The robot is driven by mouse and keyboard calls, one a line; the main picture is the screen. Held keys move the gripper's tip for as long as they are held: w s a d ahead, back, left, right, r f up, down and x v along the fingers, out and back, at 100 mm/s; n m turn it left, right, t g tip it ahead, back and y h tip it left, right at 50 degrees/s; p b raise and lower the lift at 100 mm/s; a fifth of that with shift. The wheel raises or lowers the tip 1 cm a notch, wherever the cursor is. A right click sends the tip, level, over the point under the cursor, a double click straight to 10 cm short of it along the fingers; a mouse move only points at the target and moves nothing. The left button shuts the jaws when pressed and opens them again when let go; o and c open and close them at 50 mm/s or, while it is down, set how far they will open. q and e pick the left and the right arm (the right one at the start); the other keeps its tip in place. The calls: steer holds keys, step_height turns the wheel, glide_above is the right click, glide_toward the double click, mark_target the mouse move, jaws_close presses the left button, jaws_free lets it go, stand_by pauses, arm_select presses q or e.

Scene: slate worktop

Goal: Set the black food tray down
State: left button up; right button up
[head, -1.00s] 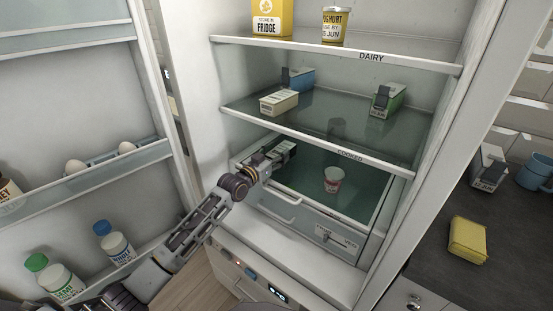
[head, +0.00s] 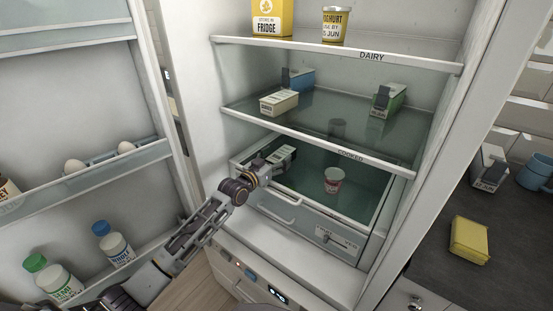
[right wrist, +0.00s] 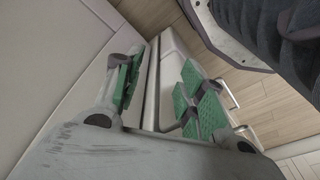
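The black food tray (head: 285,154), dark with a pale label on top, is in the open drawer at the bottom of the fridge, at its back left in the head view. My left gripper (head: 266,163) reaches in from the left and is shut on the tray's near left end. The fingertips are small and partly hidden, and I cannot tell whether the tray's underside touches the drawer floor. My right gripper (right wrist: 160,92) is open and empty, its green pads wide apart, in the right wrist view.
A small tub (head: 334,180) stands in the drawer (head: 318,229), right of the food tray. The COOKED shelf (head: 330,147) hangs low above it. The drawer floor between tray and tub is clear. The open fridge door (head: 85,110) stands left of my left arm.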

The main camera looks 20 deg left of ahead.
arm_select(q)
steer(key=shift+r, duration=0.15)
arm_select(e)
steer(key=shift+s, duration=0.1)
arm_select(q)
steer(key=shift+s, duration=0.1)
steer(key=shift+p+v, duration=0.55)
steer(key=shift+v, duration=2.2)
steer(key=v, duration=0.6)
steer(key=shift+p, duration=0.4)
arm_select(e)
step_height(320, 180, down, 6)
steer(key=d, duration=0.1)
steer(key=shift+s, duration=0.2)
arm_select(q)
steer(key=shift+s+a, duration=0.1)
steer(key=shift+s, duration=0.05)
arm_select(e)
steer(key=shift+w+d+r, duration=0.1)
steer(key=shift+w, duration=0.1)
